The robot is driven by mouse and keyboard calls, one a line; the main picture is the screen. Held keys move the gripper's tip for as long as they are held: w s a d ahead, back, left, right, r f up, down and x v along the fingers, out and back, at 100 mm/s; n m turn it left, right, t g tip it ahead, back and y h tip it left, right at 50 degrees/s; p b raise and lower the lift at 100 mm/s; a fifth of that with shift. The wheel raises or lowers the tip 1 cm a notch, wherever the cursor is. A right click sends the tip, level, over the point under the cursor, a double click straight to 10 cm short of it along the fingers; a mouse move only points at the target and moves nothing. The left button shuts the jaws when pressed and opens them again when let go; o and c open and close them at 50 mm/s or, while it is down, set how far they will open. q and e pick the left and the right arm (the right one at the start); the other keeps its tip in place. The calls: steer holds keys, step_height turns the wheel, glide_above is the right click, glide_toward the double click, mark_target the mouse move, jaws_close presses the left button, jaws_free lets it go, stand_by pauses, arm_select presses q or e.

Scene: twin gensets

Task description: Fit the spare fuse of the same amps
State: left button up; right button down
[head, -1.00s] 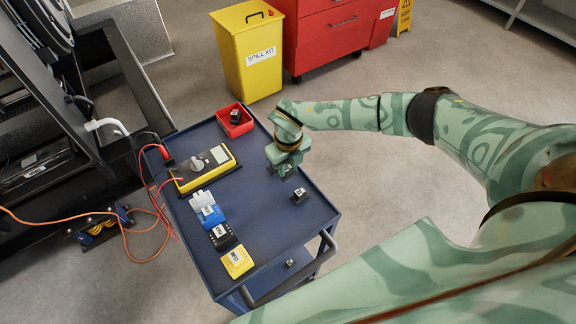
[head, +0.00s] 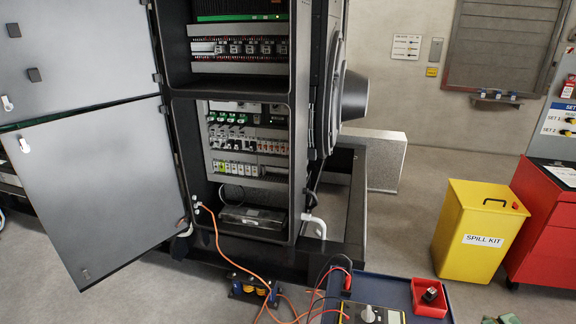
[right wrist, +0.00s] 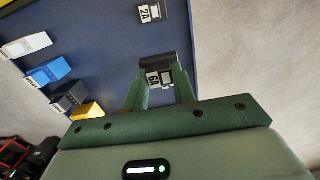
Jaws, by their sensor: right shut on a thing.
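My right gripper (right wrist: 160,88) is shut on a small black fuse piece with a pale label (right wrist: 159,79) that seems to read 6A, in the right wrist view. It is over the blue cart top (right wrist: 105,35). Another black piece labelled 2A (right wrist: 150,12) lies on the cart. In the head view a dark piece (head: 430,294) sits in a red tray (head: 419,307). The open cabinet holds rows of green, black and pale fuse or breaker units (head: 245,140); their labels are too small to read. My left gripper is out of view.
The cabinet door (head: 90,190) stands open to the left. A multimeter (head: 375,315) with leads is on the cart. Blue, black and yellow boxes (right wrist: 85,111) lie along the cart. A yellow spill kit bin (head: 480,235) and red drawers (head: 545,220) stand right.

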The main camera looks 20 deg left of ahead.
stand_by(0.7)
steer(key=n, duration=0.3)
steer(key=shift+s, duration=0.3)
steer(key=s+a+r+n+b, duration=0.1)
steer(key=s+a+r+n, duration=0.25)
steer(key=n, duration=0.65)
steer(key=s+a+r+n+b, duration=0.15)
steer(key=s+n, duration=0.25)
steer(key=n, duration=0.6)
steer(key=s+d+r+n+b, duration=0.3)
steer(key=r+n+b, duration=0.1)
steer(key=r+n, duration=0.7)
steer(key=shift+s+r+n+g, duration=0.15)
steer(key=shift+r+n+g, duration=0.15)
steer(key=shift+g, duration=0.1)
